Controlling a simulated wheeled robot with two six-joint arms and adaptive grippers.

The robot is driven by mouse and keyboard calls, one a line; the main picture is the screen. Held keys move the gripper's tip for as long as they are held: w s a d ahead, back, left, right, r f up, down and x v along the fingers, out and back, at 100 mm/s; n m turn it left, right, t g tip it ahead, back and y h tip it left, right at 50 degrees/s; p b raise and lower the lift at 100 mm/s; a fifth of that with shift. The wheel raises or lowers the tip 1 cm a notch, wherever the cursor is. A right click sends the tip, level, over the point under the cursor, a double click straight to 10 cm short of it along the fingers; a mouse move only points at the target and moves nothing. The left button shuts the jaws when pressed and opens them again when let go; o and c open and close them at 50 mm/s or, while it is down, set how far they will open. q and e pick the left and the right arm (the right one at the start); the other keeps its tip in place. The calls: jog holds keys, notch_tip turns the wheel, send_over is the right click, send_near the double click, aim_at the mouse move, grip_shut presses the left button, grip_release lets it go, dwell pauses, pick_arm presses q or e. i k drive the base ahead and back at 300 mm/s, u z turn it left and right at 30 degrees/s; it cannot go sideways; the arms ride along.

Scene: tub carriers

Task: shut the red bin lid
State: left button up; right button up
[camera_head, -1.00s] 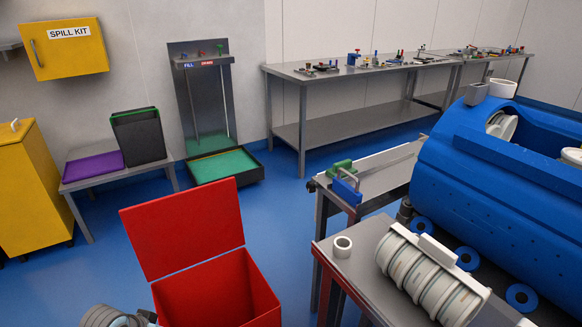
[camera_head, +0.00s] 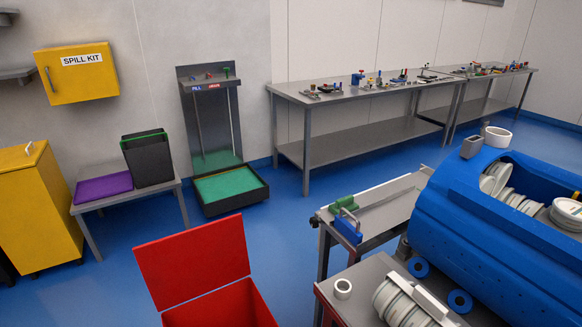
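The red bin (camera_head: 228,308) stands on the blue floor at the bottom centre; the frame's lower edge cuts it off. Its red lid (camera_head: 192,260) is open. The lid is a flat panel standing up and tilted along the bin's back edge, with part of the bin's open top showing below it. Neither of my grippers is in view, so I cannot see how they stand to the lid.
A grey bench (camera_head: 372,268) with a white ring (camera_head: 343,288) and a ribbed pale cylinder (camera_head: 402,304) stands right of the bin. A large blue vessel (camera_head: 465,215) is beyond it. Blue floor (camera_head: 100,295) is clear left of the bin.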

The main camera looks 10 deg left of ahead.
aim_at(177, 268)
jog(key=u, duration=2.85)
jog(key=i, duration=2.4)
jog(key=z, duration=2.25)
jog(key=i, duration=2.05)
jog(key=z, duration=2.45)
